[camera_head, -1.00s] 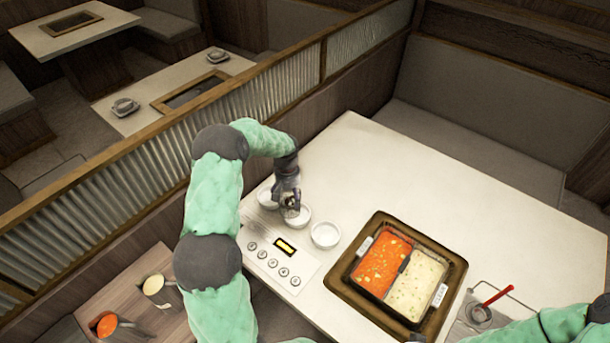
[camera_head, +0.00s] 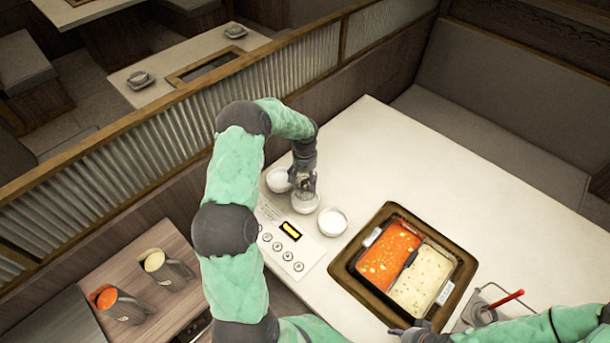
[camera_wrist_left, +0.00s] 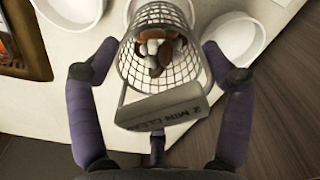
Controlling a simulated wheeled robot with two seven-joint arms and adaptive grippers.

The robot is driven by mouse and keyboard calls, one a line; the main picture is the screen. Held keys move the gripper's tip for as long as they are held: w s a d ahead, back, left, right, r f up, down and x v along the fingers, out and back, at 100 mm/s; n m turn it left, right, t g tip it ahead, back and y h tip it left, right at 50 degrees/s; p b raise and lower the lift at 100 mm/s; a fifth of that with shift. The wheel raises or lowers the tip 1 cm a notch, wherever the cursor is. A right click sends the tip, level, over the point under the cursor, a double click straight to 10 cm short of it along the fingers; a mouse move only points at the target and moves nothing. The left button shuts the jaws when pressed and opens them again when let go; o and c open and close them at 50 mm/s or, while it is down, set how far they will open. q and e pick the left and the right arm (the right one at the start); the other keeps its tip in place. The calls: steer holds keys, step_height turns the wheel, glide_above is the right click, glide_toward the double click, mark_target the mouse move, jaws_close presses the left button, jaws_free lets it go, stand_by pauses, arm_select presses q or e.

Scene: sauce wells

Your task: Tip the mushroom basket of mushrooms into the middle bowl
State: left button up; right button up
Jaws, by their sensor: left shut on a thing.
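My left gripper (camera_head: 304,180) is shut on the mushroom basket, over the middle bowl. In the left wrist view the wire-mesh basket (camera_wrist_left: 133,72) hangs between my two fingers (camera_wrist_left: 158,95), with its grey lettered plate (camera_wrist_left: 165,108) towards me. Brown and pale mushrooms (camera_wrist_left: 158,50) show inside the mesh. The white middle bowl (camera_head: 307,207) is partly hidden by the gripper and basket. I cannot tell the basket's exact tilt or whether it touches the bowl. At the bottom edge is my right gripper (camera_head: 412,332), its fingers too unclear to judge.
White bowls stand on either side, one farther (camera_head: 279,180) and one nearer the pot (camera_head: 332,221). The two-part pot (camera_head: 447,290) holds red and pale soup. A control panel (camera_head: 295,250) lies before the bowls. A red-handled ladle (camera_head: 505,299) is at right. The far tabletop is clear.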

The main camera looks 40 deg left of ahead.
arm_select(q)
steer(key=shift+f+b, duration=1.65)
steer(key=shift+f, duration=0.75)
arm_select(e)
steer(key=shift+f, duration=1.9)
arm_select(q)
steer(key=shift+w, duration=0.1)
arm_select(e)
steer(key=shift+r, duration=0.15)
